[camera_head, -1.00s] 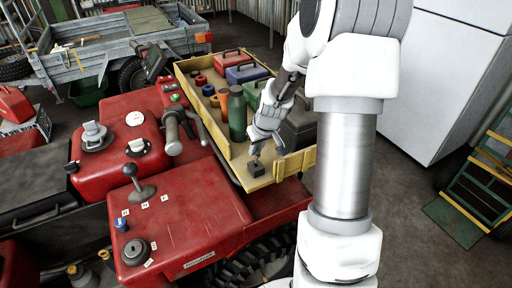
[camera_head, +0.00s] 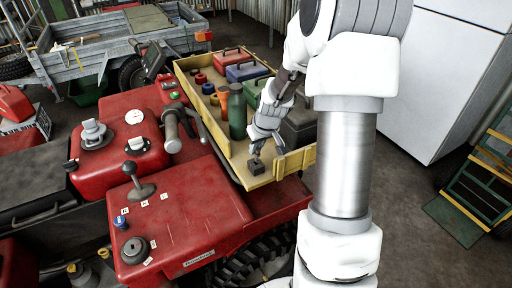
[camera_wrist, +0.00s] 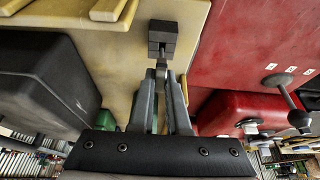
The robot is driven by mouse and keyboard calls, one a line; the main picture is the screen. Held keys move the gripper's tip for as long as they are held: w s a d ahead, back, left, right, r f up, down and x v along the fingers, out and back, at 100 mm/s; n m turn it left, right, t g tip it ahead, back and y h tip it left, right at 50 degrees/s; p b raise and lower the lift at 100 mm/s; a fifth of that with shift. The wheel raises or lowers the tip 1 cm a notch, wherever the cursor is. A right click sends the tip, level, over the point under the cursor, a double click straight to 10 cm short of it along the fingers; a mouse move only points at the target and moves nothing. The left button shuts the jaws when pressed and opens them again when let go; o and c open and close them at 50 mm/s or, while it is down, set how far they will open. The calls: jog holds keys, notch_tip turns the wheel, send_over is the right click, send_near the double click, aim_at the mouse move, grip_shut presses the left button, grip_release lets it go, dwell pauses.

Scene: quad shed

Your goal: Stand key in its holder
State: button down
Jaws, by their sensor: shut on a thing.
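My gripper (camera_wrist: 160,75) points at a small dark block with a slot (camera_wrist: 163,36), which looks like the holder. In the wrist view a small grey piece, the key (camera_wrist: 161,62), shows between the closed fingertips. It reaches toward the slot. I cannot tell whether the key's end is inside the slot or just in front of it. In the head view the holder (camera_head: 256,167) sits at the near end of the yellow tray, with my gripper (camera_head: 255,151) right above it. The key is too small to make out there.
The yellow tray (camera_head: 292,163) has raised side walls and holds a green bottle (camera_head: 237,112), a dark case (camera_head: 300,126) and several boxes. A red vehicle body (camera_head: 190,215) with a lever and knobs lies left of it. A white cabinet (camera_head: 435,80) stands right.

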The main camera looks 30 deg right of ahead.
aim_at(256, 155)
jog(key=shift+f+b, duration=1.4)
jog(key=shift+f, duration=0.25)
jog(key=c, duration=0.8)
grip_release()
jog(key=shift+r, duration=0.1)
